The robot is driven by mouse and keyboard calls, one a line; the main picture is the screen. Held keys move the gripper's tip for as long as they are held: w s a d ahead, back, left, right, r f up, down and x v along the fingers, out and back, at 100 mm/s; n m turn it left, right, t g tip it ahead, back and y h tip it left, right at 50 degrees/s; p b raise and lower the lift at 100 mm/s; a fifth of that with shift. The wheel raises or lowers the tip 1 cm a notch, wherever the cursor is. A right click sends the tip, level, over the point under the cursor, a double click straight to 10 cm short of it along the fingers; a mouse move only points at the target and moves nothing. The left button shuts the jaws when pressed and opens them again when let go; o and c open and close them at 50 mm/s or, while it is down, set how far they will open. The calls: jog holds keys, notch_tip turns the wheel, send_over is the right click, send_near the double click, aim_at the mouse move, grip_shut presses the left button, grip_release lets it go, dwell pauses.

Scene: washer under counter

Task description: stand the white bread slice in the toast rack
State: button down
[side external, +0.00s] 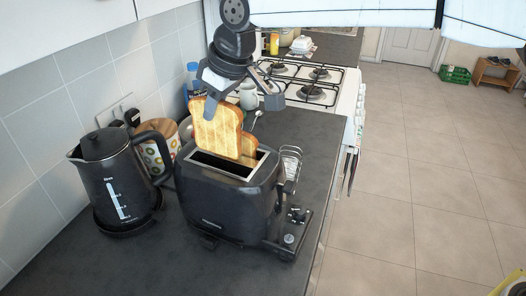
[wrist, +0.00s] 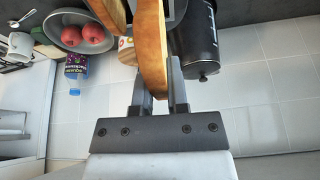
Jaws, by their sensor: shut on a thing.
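A golden-crusted white bread slice (side external: 217,128) stands upright on edge at the toaster's slots. I cannot tell whether its lower edge is clear of the slot. My gripper (wrist: 158,92) points down from above, shut on this slice; in the wrist view the slice (wrist: 152,45) shows edge-on between the fingers. A second slice (side external: 249,146) sits lower, partly hidden behind the first; its edge also shows in the wrist view (wrist: 112,14). The wire toast rack (side external: 291,163) stands on the counter beyond the toaster's right end, partly hidden by it.
The black toaster (side external: 222,208) is close below my gripper. A black kettle (side external: 112,183) stands left of it, with a patterned canister (side external: 160,150) behind. A bowl of red fruit (wrist: 84,36) and a bottle (wrist: 75,73) are nearby. The gas hob (side external: 308,85) is at the back.

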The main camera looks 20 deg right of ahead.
jog(key=shift+r, duration=0.1)
jog(key=shift+r, duration=1.35)
jog(key=shift+r, duration=0.15)
jog(key=shift+r, duration=1.75)
jog(key=w+d+n+g, duration=0.1)
jog(key=w+d, duration=0.3)
jog(key=d, duration=0.6)
jog(key=w+d+n, duration=0.1)
jog(key=w+d, duration=0.4)
jog(key=d, duration=0.5)
notch_tip(320, 180, down, 18)
jog(key=shift+s+g+h, duration=0.2)
jog(key=shift+g+h, duration=0.1)
jog(key=shift+h, duration=0.1)
jog(key=shift+f, duration=0.2)
notch_tip(320, 180, down, 7)
